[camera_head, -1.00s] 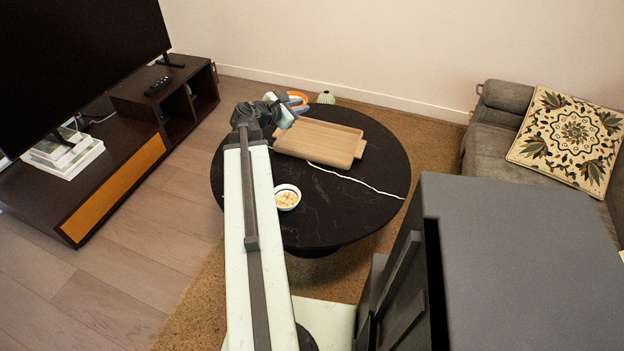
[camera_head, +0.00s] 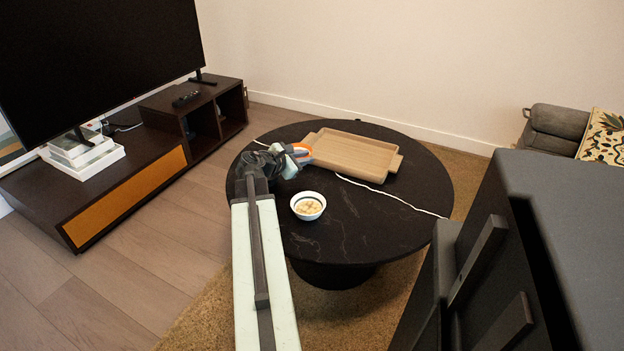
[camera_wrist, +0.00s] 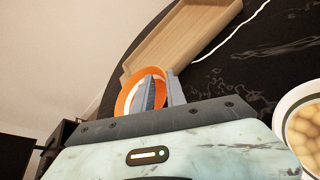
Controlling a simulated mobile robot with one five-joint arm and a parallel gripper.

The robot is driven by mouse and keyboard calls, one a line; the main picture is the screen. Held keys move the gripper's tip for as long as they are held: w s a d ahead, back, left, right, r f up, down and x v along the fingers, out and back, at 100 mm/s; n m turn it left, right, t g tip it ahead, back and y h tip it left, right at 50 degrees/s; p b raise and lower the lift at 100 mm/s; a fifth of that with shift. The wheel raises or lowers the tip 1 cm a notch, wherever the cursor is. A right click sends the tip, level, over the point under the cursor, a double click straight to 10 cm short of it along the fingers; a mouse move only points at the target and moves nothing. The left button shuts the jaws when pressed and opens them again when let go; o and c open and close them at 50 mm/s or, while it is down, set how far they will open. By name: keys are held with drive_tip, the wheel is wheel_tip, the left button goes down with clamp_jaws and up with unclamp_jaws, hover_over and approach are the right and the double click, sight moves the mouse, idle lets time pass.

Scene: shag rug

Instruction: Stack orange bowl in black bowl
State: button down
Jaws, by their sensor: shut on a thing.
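My gripper (camera_head: 292,157) is shut on the orange bowl (camera_head: 304,147) over the left part of the round black table. In the wrist view the fingers (camera_wrist: 160,90) grip the orange bowl (camera_wrist: 124,98), which is tipped on its side, with its opening partly toward the camera. A small white bowl with a dark inner band (camera_head: 308,216) stands on the table, right of and nearer than my gripper. It holds pale round food and shows cut off at the right of the wrist view (camera_wrist: 283,108). I see no plainly black bowl.
A wooden tray (camera_head: 355,155) lies on the black table (camera_head: 400,225) just beyond the gripper, at right. A low dark TV cabinet (camera_head: 120,205) stands left. A dark grey block (camera_head: 570,210) fills the near right. The table's front right is clear.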

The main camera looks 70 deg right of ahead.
drive_tip(key=shift+f+b, duration=2)
drive_tip(key=shift+f, duration=0.65)
drive_tip(key=c, duration=1.3)
unclamp_jaws()
